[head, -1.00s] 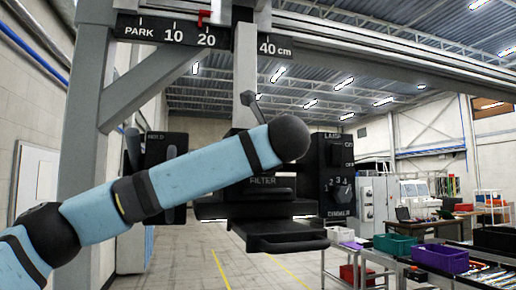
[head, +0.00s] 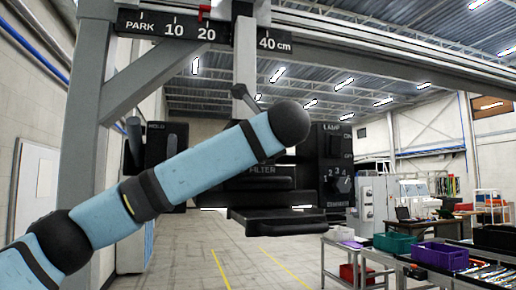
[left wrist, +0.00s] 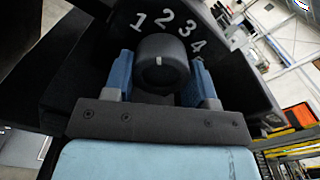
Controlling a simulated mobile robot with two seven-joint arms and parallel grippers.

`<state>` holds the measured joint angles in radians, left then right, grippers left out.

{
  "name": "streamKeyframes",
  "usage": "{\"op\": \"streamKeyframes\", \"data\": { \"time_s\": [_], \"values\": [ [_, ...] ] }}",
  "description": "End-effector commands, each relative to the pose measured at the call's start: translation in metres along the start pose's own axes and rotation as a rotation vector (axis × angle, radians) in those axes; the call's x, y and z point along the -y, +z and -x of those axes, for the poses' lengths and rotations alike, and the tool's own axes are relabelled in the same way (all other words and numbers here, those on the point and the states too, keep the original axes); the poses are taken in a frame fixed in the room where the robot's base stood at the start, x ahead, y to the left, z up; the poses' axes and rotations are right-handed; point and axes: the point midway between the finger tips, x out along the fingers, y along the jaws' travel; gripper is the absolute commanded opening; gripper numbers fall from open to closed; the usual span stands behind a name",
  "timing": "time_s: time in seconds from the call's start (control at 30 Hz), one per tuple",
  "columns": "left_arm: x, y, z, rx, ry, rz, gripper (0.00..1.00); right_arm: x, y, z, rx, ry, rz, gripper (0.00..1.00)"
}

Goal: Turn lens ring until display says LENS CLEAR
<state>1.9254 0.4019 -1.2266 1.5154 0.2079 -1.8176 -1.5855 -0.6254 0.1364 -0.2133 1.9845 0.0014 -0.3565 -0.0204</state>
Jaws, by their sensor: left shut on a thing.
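In the left wrist view, my left gripper (left wrist: 160,88) has its two blue fingers on either side of a dark round ring (left wrist: 162,66) and is shut on it. The ring has a short white mark at its upper front. White numerals 1 to 4 (left wrist: 168,26) curve above it on a dark housing; the mark lies roughly below the 2. In the head view my left arm crosses the dark optical unit (head: 262,170), and the gripper and held ring are hidden. No display text can be read. My right gripper is not in view.
A numbered selector knob (head: 343,185) sits on the LAMP panel, clear of the arm. A flat dark plate (head: 278,222) projects below FILTER. A rail with a cm scale (head: 230,32) runs above. A bench with a purple bin (head: 438,255) and a green bin (head: 394,243) stands right.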

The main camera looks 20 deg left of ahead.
Motion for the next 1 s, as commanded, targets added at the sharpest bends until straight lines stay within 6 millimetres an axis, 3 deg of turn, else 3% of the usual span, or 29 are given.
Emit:
{"op": "streamKeyframes", "data": {
  "time_s": [0.2, 0.5, 1.0],
  "values": [
    [-0.001, -0.004, 0.000, -0.001, 0.000, 0.147, 0.28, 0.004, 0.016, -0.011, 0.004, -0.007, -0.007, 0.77],
    [0.001, -0.002, 0.000, -0.001, 0.000, 0.284, 0.28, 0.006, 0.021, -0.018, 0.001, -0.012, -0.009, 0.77],
    [0.002, 0.000, 0.000, 0.000, 0.000, 0.321, 0.28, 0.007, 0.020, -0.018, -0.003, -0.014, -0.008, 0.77]
  ]
}}
